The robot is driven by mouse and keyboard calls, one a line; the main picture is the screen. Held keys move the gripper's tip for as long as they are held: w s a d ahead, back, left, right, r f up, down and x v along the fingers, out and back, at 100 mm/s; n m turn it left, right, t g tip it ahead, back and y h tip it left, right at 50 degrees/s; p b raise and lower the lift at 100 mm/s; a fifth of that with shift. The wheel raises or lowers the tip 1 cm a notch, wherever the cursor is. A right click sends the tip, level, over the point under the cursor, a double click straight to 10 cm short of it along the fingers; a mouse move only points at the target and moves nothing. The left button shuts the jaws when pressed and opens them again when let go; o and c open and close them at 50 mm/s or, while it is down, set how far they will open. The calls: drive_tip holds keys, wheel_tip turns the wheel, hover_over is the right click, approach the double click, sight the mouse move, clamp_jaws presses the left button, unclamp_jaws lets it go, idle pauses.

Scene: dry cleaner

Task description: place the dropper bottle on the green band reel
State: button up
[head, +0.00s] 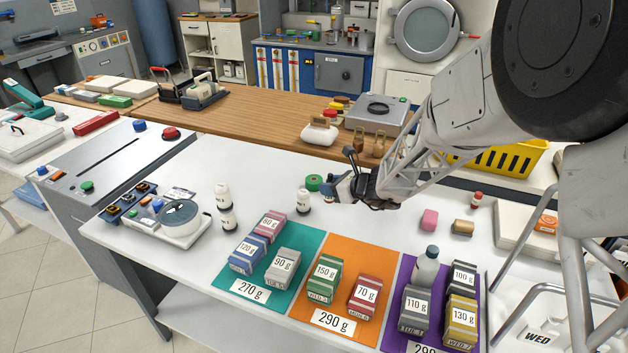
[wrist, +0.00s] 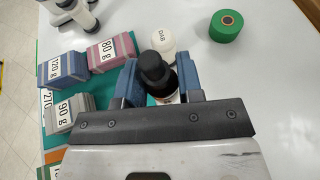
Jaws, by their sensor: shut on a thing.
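The dropper bottle (wrist: 157,72), dark with a black cap and a pale label, stands between the two blue fingers of my gripper (wrist: 160,85) in the wrist view. My gripper is shut on it. In the head view my gripper (head: 342,188) hangs above the white counter, and I cannot clearly make out the bottle there. The green band reel (wrist: 226,26) lies flat on the counter, ahead and to the right of the bottle in the wrist view, apart from it. In the head view the reel (head: 314,182) shows just left of my gripper, with its top bare.
A white-topped bottle marked DAB (wrist: 162,44) stands close to the reel; it also shows in the head view (head: 303,201). Labelled blocks sit on the teal mat (head: 308,243), orange mat (head: 381,257) and purple mat (head: 405,271).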

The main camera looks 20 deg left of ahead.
drive_tip(key=shift+w+a+f+n+g, duration=0.15)
drive_tip(key=shift+w+a+f, duration=0.15)
drive_tip(key=shift+w+a, duration=0.4)
drive_tip(key=shift+w+a+f+n+g, duration=0.15)
drive_tip(key=shift+w+a+f, duration=0.1)
drive_tip(key=shift+w+a, duration=0.4)
drive_tip(key=shift+a, duration=0.1)
hover_over(314, 179)
drive_tip(key=shift+f, duration=0.7)
drive_tip(key=shift+f, duration=0.15)
drive_tip(key=shift+f, duration=1.65)
drive_tip(key=shift+f, duration=0.15)
